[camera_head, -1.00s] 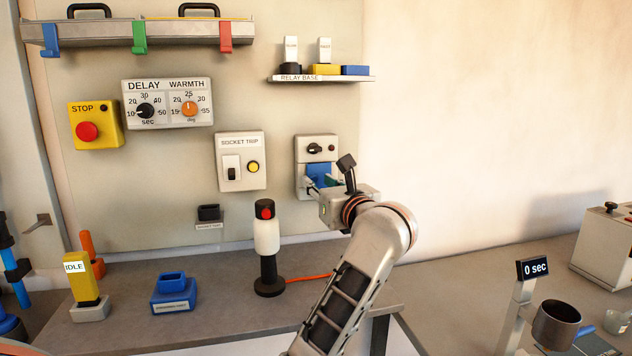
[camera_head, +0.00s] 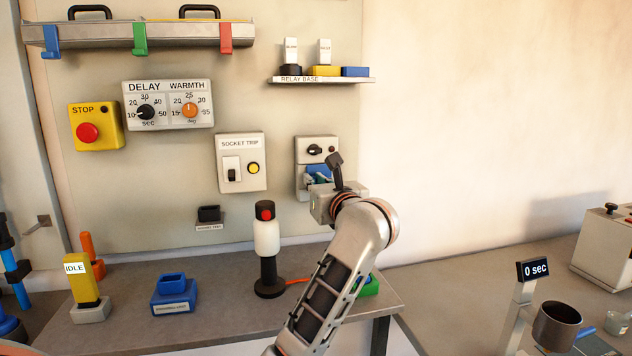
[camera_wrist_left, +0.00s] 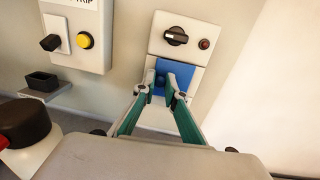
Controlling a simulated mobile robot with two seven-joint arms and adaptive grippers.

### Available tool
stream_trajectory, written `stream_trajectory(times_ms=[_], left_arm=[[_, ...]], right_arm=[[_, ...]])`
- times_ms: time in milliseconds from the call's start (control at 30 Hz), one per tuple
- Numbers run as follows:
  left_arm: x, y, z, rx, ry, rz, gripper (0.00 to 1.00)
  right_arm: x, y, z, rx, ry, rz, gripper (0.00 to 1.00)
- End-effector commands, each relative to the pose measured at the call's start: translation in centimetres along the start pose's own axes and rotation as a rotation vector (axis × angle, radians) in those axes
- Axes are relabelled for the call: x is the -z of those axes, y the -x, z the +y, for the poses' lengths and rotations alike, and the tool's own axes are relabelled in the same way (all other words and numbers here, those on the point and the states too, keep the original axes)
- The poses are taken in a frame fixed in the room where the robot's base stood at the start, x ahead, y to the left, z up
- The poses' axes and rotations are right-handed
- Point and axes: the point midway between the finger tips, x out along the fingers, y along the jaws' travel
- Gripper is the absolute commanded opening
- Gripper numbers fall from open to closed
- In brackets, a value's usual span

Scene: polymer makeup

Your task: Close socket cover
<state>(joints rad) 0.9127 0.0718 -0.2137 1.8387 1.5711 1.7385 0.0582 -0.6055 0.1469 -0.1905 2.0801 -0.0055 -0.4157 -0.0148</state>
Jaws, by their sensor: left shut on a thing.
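The socket box (camera_head: 302,149) is a pale panel on the wall with a black knob and a small red lamp. Its blue socket cover (camera_head: 319,169) sits below the knob and is partly hidden by my left gripper (camera_head: 318,180). In the left wrist view, the blue cover (camera_wrist_left: 178,72) shows behind and between the fingers. The left gripper (camera_wrist_left: 170,90) has its green fingers close together at the cover's lower part, shut on it. How far the cover is tilted I cannot tell. My right gripper is not in view.
The socket trip box (camera_head: 240,150) is left of the socket box. The relay shelf (camera_head: 340,79) is above. The wall to the right is bare.

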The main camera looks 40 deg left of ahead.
Motion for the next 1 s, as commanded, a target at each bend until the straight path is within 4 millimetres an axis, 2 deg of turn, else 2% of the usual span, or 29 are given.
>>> stream_trajectory(times_ms=[233, 567, 600, 633, 1000], left_arm=[[-0.09, -0.44, 0.31, 0.089, 0.001, 0.0, 0.0], [0.0, -0.5, 0.28, 0.097, 0.0, 0.0, 0.0], [0.0, -0.5, 0.28, 0.097, 0.0, 0.0, 0.22], [0.0, -0.5, 0.28, 0.097, 0.0, 0.0, 0.29], [0.0, -0.32, 0.26, 0.097, 0.001, 0.0, 0.29]], right_arm=[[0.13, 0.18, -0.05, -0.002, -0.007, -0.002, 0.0], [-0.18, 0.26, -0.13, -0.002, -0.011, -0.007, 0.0], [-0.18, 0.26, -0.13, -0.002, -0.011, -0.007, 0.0], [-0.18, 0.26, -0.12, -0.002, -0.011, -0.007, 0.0], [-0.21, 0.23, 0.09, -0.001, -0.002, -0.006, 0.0]])
